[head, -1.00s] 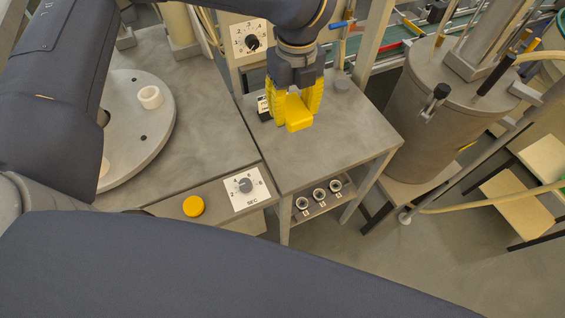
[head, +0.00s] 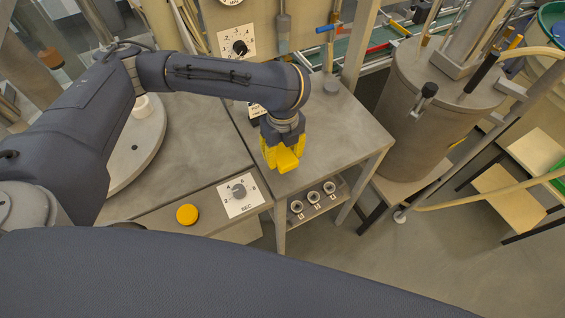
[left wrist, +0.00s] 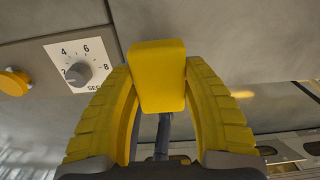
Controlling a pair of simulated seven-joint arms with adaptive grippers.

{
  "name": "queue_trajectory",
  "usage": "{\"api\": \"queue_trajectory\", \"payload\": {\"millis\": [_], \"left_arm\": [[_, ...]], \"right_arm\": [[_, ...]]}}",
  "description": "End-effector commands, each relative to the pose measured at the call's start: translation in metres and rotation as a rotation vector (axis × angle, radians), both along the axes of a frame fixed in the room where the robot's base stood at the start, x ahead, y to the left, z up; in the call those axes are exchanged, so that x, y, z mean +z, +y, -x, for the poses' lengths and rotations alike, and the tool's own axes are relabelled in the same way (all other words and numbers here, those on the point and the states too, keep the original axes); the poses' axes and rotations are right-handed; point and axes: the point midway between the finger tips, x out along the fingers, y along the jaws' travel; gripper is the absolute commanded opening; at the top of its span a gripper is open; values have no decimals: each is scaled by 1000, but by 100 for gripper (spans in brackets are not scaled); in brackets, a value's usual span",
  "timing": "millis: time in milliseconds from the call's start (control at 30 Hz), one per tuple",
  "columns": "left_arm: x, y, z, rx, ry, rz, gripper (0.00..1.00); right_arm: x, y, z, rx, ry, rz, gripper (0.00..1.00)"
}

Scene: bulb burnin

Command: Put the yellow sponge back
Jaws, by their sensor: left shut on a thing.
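The yellow sponge (head: 287,160) is a small yellow block. My left gripper (head: 280,152) is shut on it, above the front left part of the small grey side table (head: 335,135). In the left wrist view the sponge (left wrist: 158,75) sits between the two yellow ribbed fingers (left wrist: 160,100), its near end towards the camera. I cannot tell whether the sponge touches the tabletop. My right gripper is not in view.
A white dial plate marked SEC (head: 240,196) and a yellow round button (head: 187,214) are on the bench front to the left. Several small sockets (head: 313,197) sit on a shelf under the table. A large metal vessel (head: 415,125) stands to the right.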

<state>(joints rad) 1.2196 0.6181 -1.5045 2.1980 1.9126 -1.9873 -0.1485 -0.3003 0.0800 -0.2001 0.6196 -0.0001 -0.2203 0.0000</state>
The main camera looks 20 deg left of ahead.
Motion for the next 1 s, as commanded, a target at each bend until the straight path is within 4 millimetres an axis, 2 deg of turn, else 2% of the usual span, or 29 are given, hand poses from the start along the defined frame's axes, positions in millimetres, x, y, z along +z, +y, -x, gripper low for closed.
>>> {"api": "queue_trajectory", "payload": {"millis": [333,633,1000], "left_arm": [[-18,0,1,0,3,0,19],[-46,0,1,-1,3,0,19],[-49,0,0,0,0,0,19]], "right_arm": [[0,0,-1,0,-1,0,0],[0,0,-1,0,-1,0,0],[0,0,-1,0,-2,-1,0]]}}
